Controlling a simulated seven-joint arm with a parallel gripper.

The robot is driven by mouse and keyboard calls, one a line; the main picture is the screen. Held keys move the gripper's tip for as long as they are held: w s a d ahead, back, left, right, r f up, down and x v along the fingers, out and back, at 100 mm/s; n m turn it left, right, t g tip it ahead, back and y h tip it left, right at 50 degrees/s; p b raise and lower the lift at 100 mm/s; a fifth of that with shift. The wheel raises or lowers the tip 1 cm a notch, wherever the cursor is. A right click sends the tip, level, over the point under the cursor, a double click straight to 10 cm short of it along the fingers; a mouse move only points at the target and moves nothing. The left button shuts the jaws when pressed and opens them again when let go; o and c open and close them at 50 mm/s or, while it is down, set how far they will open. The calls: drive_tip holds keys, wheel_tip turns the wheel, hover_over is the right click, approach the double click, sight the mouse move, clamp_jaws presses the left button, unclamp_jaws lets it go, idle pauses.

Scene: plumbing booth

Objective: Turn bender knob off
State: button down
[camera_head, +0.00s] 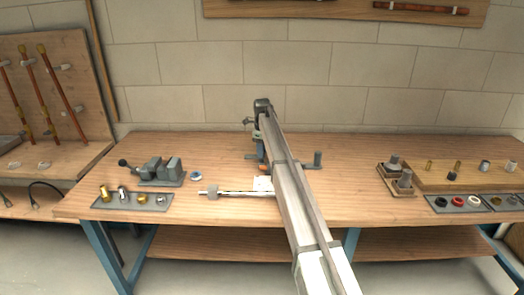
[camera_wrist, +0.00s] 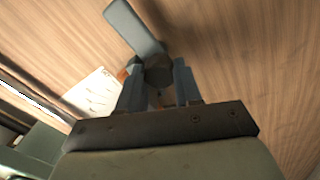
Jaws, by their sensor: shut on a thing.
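In the wrist view, my gripper (camera_wrist: 158,86) points down at the bench, with one blue-grey finger on each side of a dark faceted knob (camera_wrist: 158,69). The fingers are shut on this knob. A flat grey bar (camera_wrist: 133,26) extends from the knob, away from the gripper. A small orange part shows beside the left finger. In the head view, my arm crosses the middle of the bench and covers most of the bender; an orange part (camera_head: 263,168) shows just left of the arm. The knob and fingertips cannot be made out there.
A white card (camera_head: 263,183) and a thin rod (camera_head: 235,193) lie near the arm. A grey vise (camera_head: 160,171) and a fittings tray (camera_head: 132,201) are at left. A grey post (camera_head: 318,159) stands right of the arm. Fittings and a wooden board (camera_head: 435,176) occupy the right end.

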drive_tip(key=shift+m, duration=0.5)
drive_tip(key=c, duration=0.8)
unclamp_jaws()
drive_tip(key=shift+o, duration=0.2)
wheel_tip(320, 180, up, 14)
drive_tip(key=shift+f, duration=0.1)
